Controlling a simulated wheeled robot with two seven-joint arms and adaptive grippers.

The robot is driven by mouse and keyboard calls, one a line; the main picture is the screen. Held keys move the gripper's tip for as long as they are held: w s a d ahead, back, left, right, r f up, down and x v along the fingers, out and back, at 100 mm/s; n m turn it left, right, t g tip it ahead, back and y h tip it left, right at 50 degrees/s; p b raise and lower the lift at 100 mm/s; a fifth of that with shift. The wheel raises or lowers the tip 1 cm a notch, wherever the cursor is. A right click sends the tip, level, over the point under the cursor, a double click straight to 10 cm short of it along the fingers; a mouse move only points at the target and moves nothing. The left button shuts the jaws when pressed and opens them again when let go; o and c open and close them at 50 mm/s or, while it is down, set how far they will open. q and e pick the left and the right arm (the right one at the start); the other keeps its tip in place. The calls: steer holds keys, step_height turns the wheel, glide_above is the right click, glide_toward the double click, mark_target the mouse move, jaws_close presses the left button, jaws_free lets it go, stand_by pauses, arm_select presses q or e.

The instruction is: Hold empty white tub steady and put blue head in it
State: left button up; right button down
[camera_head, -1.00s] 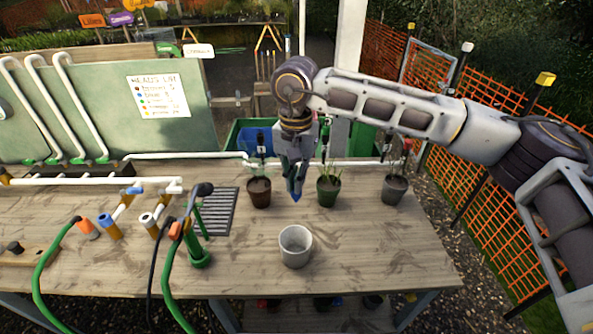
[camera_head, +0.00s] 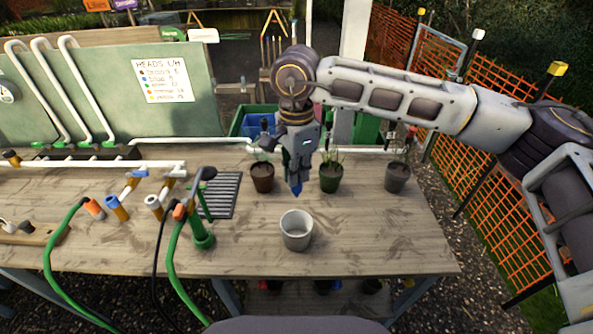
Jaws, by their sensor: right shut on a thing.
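The white tub (camera_head: 297,231) stands upright on the wooden bench near its front edge, and its inside looks empty. My right gripper (camera_head: 296,180) points down above the bench, behind and above the tub. It is shut on the blue head (camera_head: 296,190), whose blue tip shows below the fingers. The blue head is apart from the tub. My left gripper does not show, and nothing is touching the tub.
Brown (camera_head: 262,177), green (camera_head: 330,177) and grey (camera_head: 396,177) plant pots stand behind the tub. A green upright fitting (camera_head: 201,237) with hoses and a dark grate (camera_head: 222,195) are to its left. The bench right of the tub is clear.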

steer(key=shift+m, duration=1.2)
